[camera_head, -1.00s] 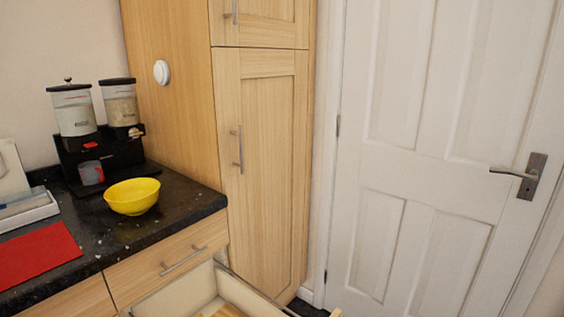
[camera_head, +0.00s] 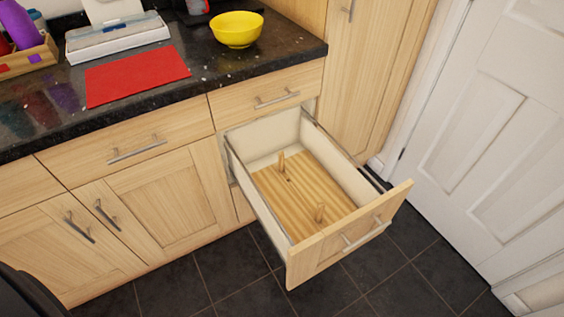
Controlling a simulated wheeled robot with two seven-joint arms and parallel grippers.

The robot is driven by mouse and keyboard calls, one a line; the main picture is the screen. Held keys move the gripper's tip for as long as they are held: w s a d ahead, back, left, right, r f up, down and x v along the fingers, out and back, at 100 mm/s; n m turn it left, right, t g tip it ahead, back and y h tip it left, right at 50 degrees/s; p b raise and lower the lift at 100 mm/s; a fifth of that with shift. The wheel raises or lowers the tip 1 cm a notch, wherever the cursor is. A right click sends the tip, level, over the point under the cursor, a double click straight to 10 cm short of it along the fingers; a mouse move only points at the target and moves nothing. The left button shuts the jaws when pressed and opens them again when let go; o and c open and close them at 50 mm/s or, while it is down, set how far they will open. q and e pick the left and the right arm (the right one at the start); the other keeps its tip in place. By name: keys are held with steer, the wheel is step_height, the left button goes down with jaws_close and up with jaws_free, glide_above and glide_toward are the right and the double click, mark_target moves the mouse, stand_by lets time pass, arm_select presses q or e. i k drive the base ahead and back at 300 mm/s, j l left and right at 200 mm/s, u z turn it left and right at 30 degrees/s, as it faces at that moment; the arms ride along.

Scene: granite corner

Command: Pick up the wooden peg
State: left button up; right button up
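Two upright wooden pegs show inside the open drawer (camera_head: 255,193), on its striped wooden bottom. One peg (camera_head: 281,162) stands toward the back left, the other peg (camera_head: 320,212) toward the front. I cannot tell which one the task means. There is a small dark spot on the drawer bottom near the back peg. Neither of my grippers is in view.
The black granite counter (camera_head: 200,75) holds a yellow bowl (camera_head: 237,29), a red mat (camera_head: 137,75), a white tray (camera_head: 118,38) and a wooden box (camera_head: 28,58) with colored items. A white door (camera_head: 490,130) stands at right. Dark tiled floor (camera_head: 215,270) lies clear before the cabinets.

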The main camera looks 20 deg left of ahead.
mark_target(281, 154)
steer(key=l+u, duration=0.85)
steer(key=l, duration=0.2)
